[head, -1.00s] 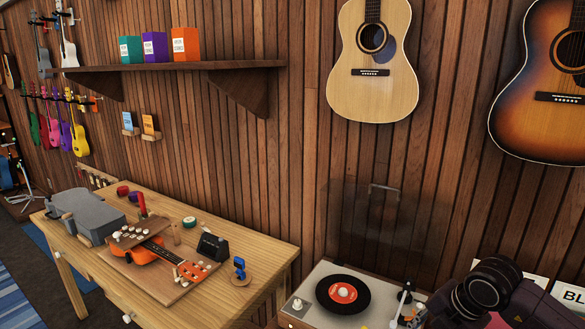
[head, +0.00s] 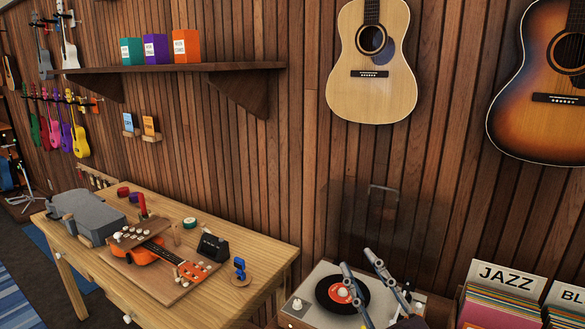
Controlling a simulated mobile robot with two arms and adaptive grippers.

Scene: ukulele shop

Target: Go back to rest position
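My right gripper (head: 358,261) shows at the bottom, right of centre, in the head view. Its two grey fingers point up and to the left and stand apart, with nothing visible between them. It overlaps the view of the turntable (head: 319,273), hiding part of the black record with its red label (head: 337,291). I cannot tell how high above the record the fingers are. Most of my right arm is below the picture edge. My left gripper is out of view.
A clear raised lid (head: 385,225) stands behind the turntable. Record bins, one marked JAZZ (head: 505,279), are at the right. A wooden workbench (head: 255,250) at the left holds an orange ukulele (head: 148,254) and a grey case (head: 90,216). Guitars hang on the wall.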

